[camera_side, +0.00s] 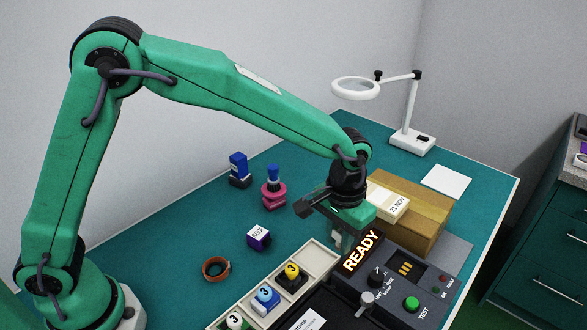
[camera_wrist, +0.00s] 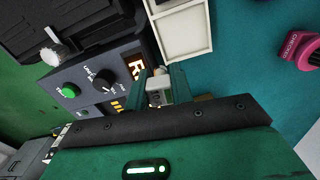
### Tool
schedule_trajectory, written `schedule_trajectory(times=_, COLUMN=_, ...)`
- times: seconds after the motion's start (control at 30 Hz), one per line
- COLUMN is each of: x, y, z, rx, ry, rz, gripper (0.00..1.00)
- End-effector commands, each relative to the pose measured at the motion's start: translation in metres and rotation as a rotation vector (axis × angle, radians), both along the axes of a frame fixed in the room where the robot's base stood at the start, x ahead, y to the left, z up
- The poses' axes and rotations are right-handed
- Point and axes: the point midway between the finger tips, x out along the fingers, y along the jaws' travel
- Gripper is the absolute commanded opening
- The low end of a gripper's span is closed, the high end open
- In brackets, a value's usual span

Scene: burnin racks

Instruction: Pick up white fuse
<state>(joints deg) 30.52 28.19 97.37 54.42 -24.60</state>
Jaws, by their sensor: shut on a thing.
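My gripper (camera_side: 343,243) is over the work area, between the far end of the parts tray and the tester's READY display. In the wrist view my gripper (camera_wrist: 160,92) is shut on a small pale block, the white fuse (camera_wrist: 157,86), held between its two fingers. The fingers hide part of the fuse, and I cannot make it out in the side view.
The cream parts tray (camera_side: 253,286) holds several numbered pieces; its far compartment is empty. The tester (camera_side: 398,252) stands to the right, with a cardboard box (camera_side: 430,228) behind.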

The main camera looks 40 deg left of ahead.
Motion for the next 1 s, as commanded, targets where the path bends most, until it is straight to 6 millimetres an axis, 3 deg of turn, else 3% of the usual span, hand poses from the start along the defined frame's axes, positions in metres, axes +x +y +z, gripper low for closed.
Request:
schedule_trajectory(times=0.3, x=-0.018, y=-0.014, z=0.013, rx=0.0, ry=-0.001, rz=-0.001, gripper=0.01)
schedule_trajectory(times=1.0, x=-0.019, y=-0.013, z=0.015, rx=0.0, ry=-0.001, rz=0.002, gripper=0.01)
